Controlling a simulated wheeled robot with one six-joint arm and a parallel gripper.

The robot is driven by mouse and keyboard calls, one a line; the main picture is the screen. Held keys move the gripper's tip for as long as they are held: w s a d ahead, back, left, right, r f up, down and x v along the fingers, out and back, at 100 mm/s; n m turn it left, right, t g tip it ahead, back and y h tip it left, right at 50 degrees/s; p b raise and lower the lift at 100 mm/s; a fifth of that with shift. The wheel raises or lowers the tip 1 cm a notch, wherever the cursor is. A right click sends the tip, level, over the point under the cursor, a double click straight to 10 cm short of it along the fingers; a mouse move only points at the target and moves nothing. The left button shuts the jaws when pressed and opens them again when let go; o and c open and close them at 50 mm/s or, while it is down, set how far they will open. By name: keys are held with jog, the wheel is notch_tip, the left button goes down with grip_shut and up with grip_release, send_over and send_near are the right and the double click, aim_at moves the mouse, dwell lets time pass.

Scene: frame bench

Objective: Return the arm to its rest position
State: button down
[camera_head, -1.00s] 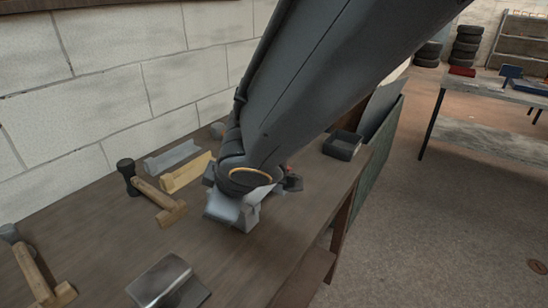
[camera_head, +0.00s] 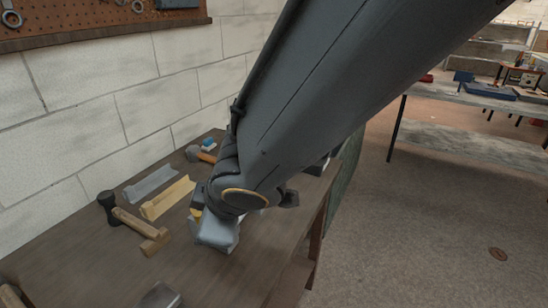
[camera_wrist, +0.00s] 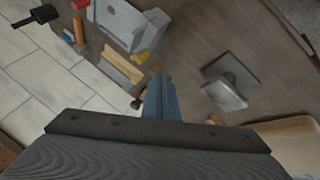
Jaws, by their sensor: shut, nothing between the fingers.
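In the camera_head view my arm comes down from the upper right, its wrist joint low over the bench (camera_head: 85,262). My gripper is largely hidden there behind the arm. In the camera_wrist view my gripper (camera_wrist: 160,82) shows as narrow blue-grey fingers, close together, with nothing between them. A grey block-like piece (camera_head: 218,233) shows just below my wrist in the camera_head view; whether they touch cannot be told.
A mallet (camera_head: 132,225), a grey rail (camera_head: 150,184) and a yellow rail (camera_head: 167,199) lie left of my arm. A metal plate (camera_wrist: 226,85) lies on the bench. A brick wall (camera_head: 70,115) borders the left; open floor (camera_head: 430,235) is at the right.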

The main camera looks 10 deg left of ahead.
jog(key=shift+w+d, duration=0.1)
jog(key=w+d+f+m+h+b, duration=0.1)
jog(key=w+d+f+m, duration=0.2)
jog(key=d, duration=0.4)
jog(key=w+d+f+m+h, duration=0.1)
jog(key=w+d+m+h, duration=0.15)
jog(key=w+d, duration=0.35)
jog(key=w+d+f+m+h+b, duration=0.1)
jog(key=w+d+f+m, duration=0.2)
jog(key=d, duration=0.4)
jog(key=s+d+f+m+g+h+b, duration=0.1)
jog(key=d+m, duration=0.4)
jog(key=d, duration=0.5)
jog(key=s+d+f+m+g+b, duration=0.1)
jog(key=s+d+f+m, duration=0.1)
jog(key=d+m, duration=0.4)
jog(key=d+f, duration=0.1)
jog(key=d, duration=0.4)
jog(key=shift+s+f+h, duration=0.15)
jog(key=shift+h, duration=0.2)
jog(key=c, duration=2.2)
grip_release()
jog(key=shift+s+d+m+g, duration=0.15)
jog(key=shift+m+g, duration=0.15)
jog(key=shift+m, duration=0.15)
jog(key=o, duration=0.5)
